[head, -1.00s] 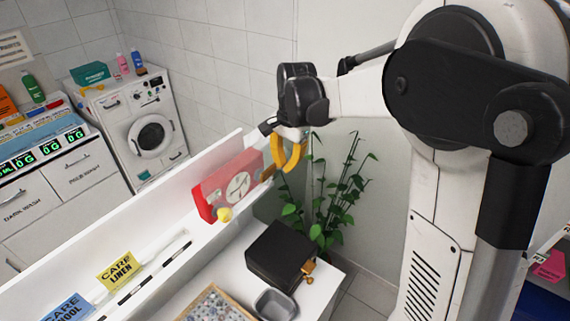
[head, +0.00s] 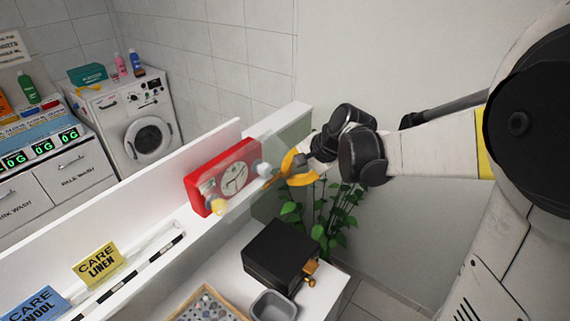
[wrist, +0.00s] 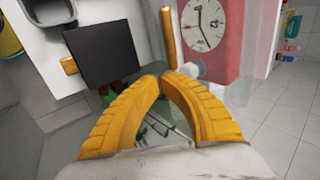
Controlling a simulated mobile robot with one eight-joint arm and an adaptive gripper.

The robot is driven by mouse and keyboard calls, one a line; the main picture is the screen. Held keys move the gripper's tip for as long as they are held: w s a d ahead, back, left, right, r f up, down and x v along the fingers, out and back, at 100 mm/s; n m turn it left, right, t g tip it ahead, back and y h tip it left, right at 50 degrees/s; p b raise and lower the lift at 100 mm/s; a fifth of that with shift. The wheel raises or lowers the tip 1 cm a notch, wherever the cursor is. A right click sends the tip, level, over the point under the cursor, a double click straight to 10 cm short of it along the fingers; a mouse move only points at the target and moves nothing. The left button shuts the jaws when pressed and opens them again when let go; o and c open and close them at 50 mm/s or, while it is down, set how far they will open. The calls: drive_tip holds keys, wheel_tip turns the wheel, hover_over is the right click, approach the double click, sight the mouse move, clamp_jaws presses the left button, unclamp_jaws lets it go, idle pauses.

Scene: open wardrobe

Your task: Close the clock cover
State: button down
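The red clock (head: 222,176) stands on the white ledge, its round pale dial facing the front; it also shows at the top of the wrist view (wrist: 222,45). A faint see-through pane (head: 240,190), apparently the clock cover, overlaps the clock's lower front; its exact angle is hard to tell. A slim gold bar (wrist: 167,38), apparently its handle, stands beside the dial. My gripper (head: 270,182) is at the clock's right side, its yellow fingertips (wrist: 162,76) nearly together at the bar's lower end. I cannot tell whether they grip or only touch it.
A black box (head: 282,254) and grey tub (head: 273,306) stand on the lower white surface. A plant (head: 322,207) is below my wrist. Yellow (head: 97,264) and blue care signs (head: 35,305) stand along the ledge at left.

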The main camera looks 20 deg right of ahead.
drive_tip(key=w+a+f+t+y+b, duration=0.2)
drive_tip(key=f+b, duration=0.4)
drive_tip(key=b, duration=0.4)
drive_tip(key=w+a+f+t+y+b, duration=0.2)
drive_tip(key=f+t+b, duration=0.4)
drive_tip(key=b, duration=0.5)
drive_tip(key=shift+w+a+f+y+b, duration=0.25)
drive_tip(key=shift+w+y, duration=0.45)
drive_tip(key=shift+w, duration=0.55)
